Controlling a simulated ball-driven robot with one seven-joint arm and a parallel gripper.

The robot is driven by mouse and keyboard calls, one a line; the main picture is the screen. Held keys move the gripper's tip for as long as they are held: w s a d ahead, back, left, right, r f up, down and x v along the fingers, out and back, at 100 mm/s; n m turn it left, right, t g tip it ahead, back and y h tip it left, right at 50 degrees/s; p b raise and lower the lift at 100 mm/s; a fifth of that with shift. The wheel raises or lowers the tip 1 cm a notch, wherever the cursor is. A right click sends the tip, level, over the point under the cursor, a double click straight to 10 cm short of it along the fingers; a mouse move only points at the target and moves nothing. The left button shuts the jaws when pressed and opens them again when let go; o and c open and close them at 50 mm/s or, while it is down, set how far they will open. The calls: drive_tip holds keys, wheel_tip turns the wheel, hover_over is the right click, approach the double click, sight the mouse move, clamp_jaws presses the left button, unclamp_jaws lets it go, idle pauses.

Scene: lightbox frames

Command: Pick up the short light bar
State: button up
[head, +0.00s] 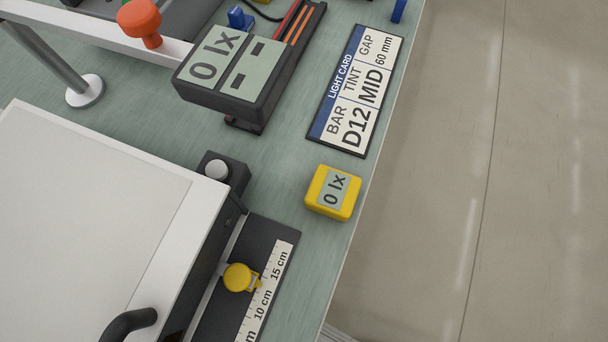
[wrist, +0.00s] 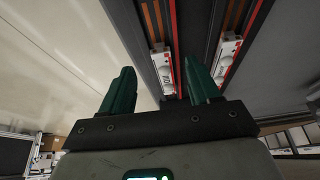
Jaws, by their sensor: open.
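Beyond the fingertips is a dark rack (wrist: 200,35) with red and orange lines. Two pale fittings sit in its channels, one left (wrist: 162,68) and one right (wrist: 229,50). I cannot tell whether either belongs to the short light bar. In the head view a dark holder with red and orange strips (head: 300,24) lies at the top; no bar there is clearly the short one. My gripper is outside the head view.
A light card (head: 356,90) reads bar D12, tint MID, gap 60 mm. A grey meter (head: 232,62) and a yellow meter (head: 333,193) both read 0 lx. A white-lidded box (head: 90,210) stands left of a ruler slide with a yellow knob (head: 240,277). The bench's right edge is close.

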drive_tip(key=w+d, duration=0.1)
drive_tip(key=w, duration=0.3)
drive_tip(key=w+d, duration=0.1)
drive_tip(key=w, duration=0.2)
drive_tip(key=shift+d, duration=0.3)
drive_tip(key=b+x, duration=0.1)
drive_tip(key=x, duration=0.4)
drive_tip(key=shift+w+b, duration=0.1)
drive_tip(key=shift+b, duration=0.25)
clamp_jaws()
